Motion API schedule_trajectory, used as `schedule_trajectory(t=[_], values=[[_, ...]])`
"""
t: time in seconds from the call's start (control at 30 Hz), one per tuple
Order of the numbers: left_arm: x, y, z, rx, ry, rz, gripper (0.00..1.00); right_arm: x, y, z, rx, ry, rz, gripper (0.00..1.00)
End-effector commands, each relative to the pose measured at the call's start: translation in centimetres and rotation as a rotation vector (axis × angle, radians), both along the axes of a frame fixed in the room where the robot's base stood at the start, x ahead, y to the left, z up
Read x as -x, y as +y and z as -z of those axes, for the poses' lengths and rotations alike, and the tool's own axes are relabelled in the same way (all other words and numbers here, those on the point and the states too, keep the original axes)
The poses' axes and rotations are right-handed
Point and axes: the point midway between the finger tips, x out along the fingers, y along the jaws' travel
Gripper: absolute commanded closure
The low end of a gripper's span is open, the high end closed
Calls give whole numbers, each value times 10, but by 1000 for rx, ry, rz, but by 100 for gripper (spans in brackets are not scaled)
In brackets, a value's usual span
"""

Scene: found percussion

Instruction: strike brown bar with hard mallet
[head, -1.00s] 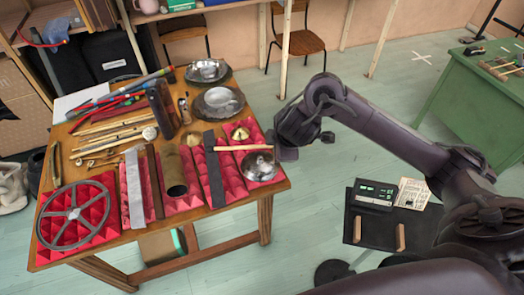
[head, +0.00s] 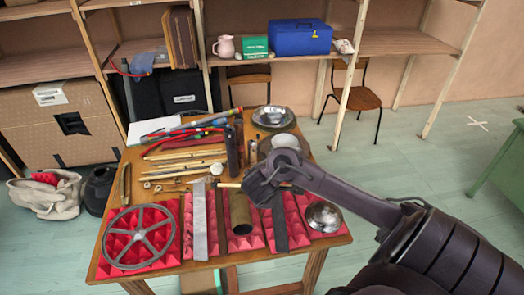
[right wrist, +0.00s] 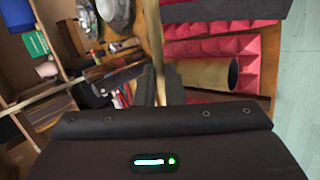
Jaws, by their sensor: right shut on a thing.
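The brown bar (head: 219,222) is a thin dark strip lying on red pyramid foam in the head view. It lies between a pale metal bar (head: 200,222) and a brass tube (head: 240,213). My right gripper (head: 262,187) is above the table's right half, over the dark bar's far end and right of the brown bar. It is shut on the mallet (head: 228,185), whose pale stick points left across the table; the stick also shows in the right wrist view (right wrist: 155,45). I cannot make out the mallet's head clearly. My left gripper is out of view.
A dark bar (head: 279,222), a metal bowl (head: 324,216) and a spoked wheel (head: 138,238) lie on the foam. Open floor lies to the right.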

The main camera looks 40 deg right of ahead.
Motion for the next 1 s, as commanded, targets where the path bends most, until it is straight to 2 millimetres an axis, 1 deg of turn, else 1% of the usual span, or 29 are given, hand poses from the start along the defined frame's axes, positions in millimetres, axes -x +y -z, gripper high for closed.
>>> schedule_trajectory(t=[0.17,0.2,0.3,0.4,0.53,0.67,1.0], values=[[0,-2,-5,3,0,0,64,0,0,-2,1,1,1,100],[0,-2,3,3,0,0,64,1,0,7,0,2,0,100],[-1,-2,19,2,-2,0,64,0,0,24,0,1,1,100],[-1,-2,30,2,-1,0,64,0,0,37,-1,1,0,100],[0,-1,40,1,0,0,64,0,0,48,-2,1,-1,100],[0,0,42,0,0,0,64,0,0,51,-2,0,0,100],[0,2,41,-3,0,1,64,0,1,50,-1,0,-1,100]])
